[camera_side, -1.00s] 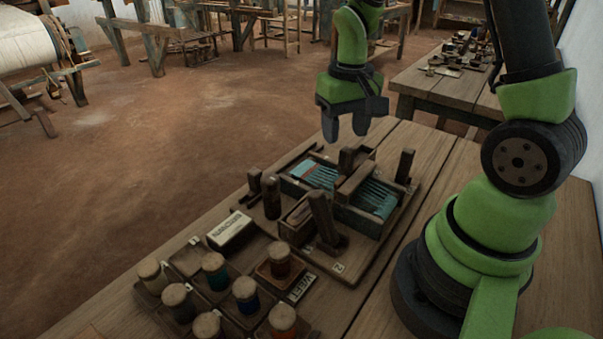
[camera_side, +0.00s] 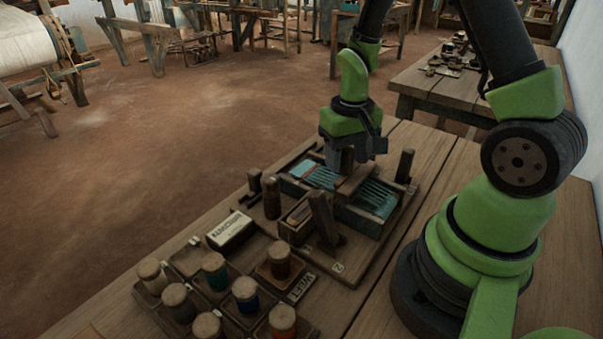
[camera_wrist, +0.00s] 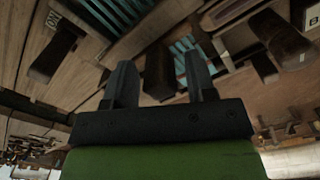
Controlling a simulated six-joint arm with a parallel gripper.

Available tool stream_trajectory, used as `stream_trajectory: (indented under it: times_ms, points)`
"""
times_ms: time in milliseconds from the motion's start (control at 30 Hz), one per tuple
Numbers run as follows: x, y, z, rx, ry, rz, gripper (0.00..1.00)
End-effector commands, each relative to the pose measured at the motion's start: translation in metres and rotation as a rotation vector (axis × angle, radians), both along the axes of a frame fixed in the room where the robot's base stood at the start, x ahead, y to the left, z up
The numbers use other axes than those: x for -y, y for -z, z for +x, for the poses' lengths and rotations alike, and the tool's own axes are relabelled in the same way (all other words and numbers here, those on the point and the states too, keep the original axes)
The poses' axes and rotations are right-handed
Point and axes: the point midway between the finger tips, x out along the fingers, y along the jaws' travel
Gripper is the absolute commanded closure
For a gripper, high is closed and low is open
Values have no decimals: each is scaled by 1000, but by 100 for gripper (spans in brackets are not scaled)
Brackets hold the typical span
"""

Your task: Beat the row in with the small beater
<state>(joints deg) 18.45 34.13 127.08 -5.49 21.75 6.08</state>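The small loom (camera_side: 294,189) is a wooden frame on a board, with teal warp threads (camera_side: 375,197) inside. The small beater (camera_side: 355,181) is a wooden bar lying across the threads, with an upright dark handle (camera_side: 347,161). My gripper (camera_side: 342,168) is down over the handle, pointing at the loom. In the wrist view the handle (camera_wrist: 159,72) stands between the two fingers of my gripper (camera_wrist: 160,75), with a gap on each side. The gripper is open. The fingers partly hide the handle's top in the side view, and the woven row is too small to make out.
Upright dark posts (camera_side: 404,166) and (camera_side: 272,197) stand close beside the loom. A tilted wooden lever (camera_side: 322,215) stands in front. Several thread spools (camera_side: 245,294) and a white labelled box (camera_side: 230,231) fill the near left.

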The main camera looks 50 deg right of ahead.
Motion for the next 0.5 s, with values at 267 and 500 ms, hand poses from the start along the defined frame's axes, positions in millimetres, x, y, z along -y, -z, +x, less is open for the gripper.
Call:
stream_trajectory:
  times_ms: [267, 500]
  points:
    - [0, 0, 0, 0, 0, 0, 89]
    - [0, 0, 10, 3, -1, -1, 89]
